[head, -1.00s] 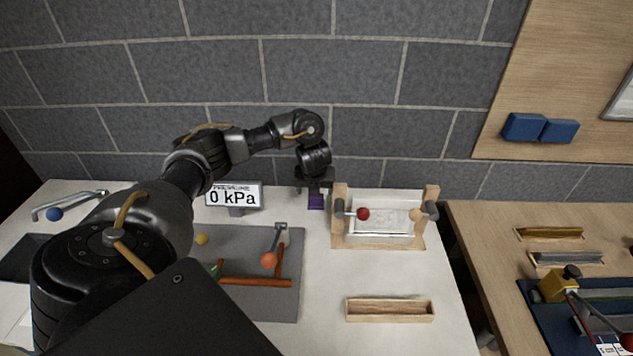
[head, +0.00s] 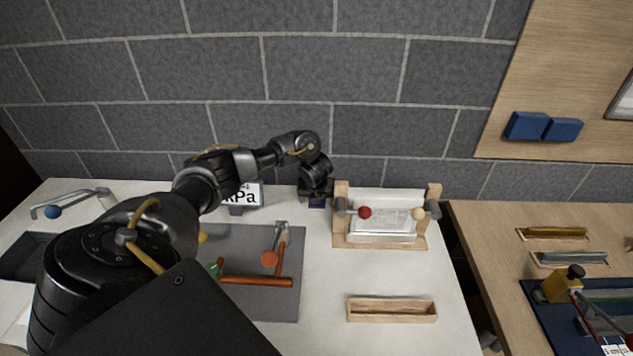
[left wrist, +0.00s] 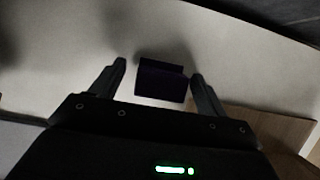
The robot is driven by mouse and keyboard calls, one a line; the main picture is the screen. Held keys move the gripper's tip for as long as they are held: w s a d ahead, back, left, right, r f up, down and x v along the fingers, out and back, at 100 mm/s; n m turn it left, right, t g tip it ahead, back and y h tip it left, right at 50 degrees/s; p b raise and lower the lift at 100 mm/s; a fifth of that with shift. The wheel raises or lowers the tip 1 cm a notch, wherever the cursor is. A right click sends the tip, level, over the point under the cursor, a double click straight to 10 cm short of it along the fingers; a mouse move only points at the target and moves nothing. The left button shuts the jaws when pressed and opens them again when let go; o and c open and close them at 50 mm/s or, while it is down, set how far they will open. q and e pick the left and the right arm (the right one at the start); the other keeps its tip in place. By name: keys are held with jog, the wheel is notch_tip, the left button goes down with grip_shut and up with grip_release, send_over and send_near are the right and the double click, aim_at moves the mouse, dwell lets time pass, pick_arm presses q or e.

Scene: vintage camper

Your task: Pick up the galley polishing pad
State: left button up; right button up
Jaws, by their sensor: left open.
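The polishing pad appears to be the small dark purple block (head: 317,203) on the white counter near the back wall, left of the wooden-framed tray. In the left wrist view the purple block (left wrist: 161,82) lies between and slightly beyond my fingertips, with a raised part on its far side. My left gripper (left wrist: 158,75) is open, one finger on each side of the block, with a gap visible on both sides. In the head view my left gripper (head: 316,195) is just above the block and hides most of it. My right gripper is not in view.
A wooden-framed tray (head: 338,230) with red and tan knobs stands close to the right. A shallow wooden box (head: 391,310) lies in front. The brick wall is close behind.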

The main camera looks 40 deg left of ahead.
pick_arm(q)
jog(key=c, duration=1.1)
jog(key=shift+o, duration=0.2)
jog(key=shift+r, duration=0.15)
notch_tip(320, 180, up, 4)
jog(key=shift+w+f+b, duration=0.15)
jog(key=shift+f+b, duration=0.05)
jog(key=shift+b, duration=0.2)
notch_tip(320, 180, up, 5)
jog(key=shift+r+p, duration=0.1)
jog(key=shift+p, duration=0.75)
jog(key=shift+r, duration=0.55)
